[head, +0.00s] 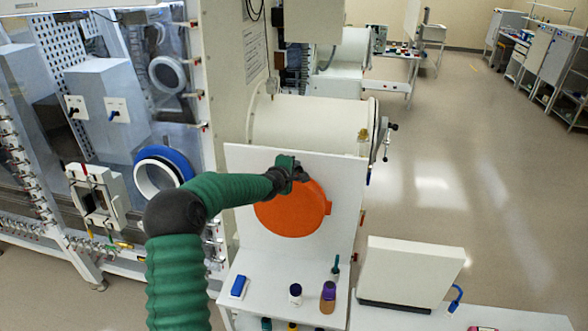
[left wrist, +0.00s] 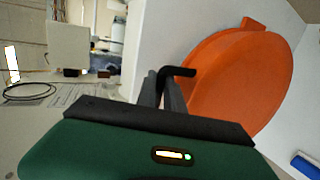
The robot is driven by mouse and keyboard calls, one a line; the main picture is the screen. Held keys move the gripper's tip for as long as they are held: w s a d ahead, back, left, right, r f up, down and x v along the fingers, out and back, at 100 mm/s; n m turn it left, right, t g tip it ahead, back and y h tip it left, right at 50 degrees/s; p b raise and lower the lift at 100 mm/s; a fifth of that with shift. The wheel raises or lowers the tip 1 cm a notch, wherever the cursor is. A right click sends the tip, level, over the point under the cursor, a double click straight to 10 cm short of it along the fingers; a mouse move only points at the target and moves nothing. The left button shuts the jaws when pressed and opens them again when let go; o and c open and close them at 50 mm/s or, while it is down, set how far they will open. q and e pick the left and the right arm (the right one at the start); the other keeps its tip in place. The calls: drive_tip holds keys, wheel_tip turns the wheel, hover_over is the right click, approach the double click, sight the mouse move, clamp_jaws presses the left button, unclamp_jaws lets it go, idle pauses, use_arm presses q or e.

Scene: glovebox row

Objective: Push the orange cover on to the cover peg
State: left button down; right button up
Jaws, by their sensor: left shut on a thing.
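The orange cover (head: 298,214) is a round disc with a small side tab, in front of the upright white panel (head: 345,180). It also shows large at the right of the left wrist view (left wrist: 245,75). My left gripper (head: 292,178) is at the cover's upper edge, shut on it. In the left wrist view, the dark fingers (left wrist: 172,92) are close together, with a black bent piece (left wrist: 180,71) at their tips against the orange. I cannot tell whether the cover touches the panel. I cannot make out the cover peg. My right gripper is not in view.
A white shelf below the panel holds a blue block (head: 239,287), a purple-capped bottle (head: 328,291) and a smaller bottle (head: 295,294). A white box (head: 408,272) stands at right. The glovebox with a blue-ringed port (head: 160,172) is at left. Open floor lies at right.

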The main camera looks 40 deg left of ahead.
use_arm(q)
drive_tip(key=shift+w, duration=0.25)
drive_tip(key=c, duration=1.7)
unclamp_jaws()
drive_tip(key=shift+f, duration=0.1)
drive_tip(key=o, duration=0.3)
drive_tip(key=shift+w+a+f, duration=0.1)
drive_tip(key=shift+w, duration=0.1)
drive_tip(key=shift+o, duration=0.2)
drive_tip(key=shift+s, duration=0.15)
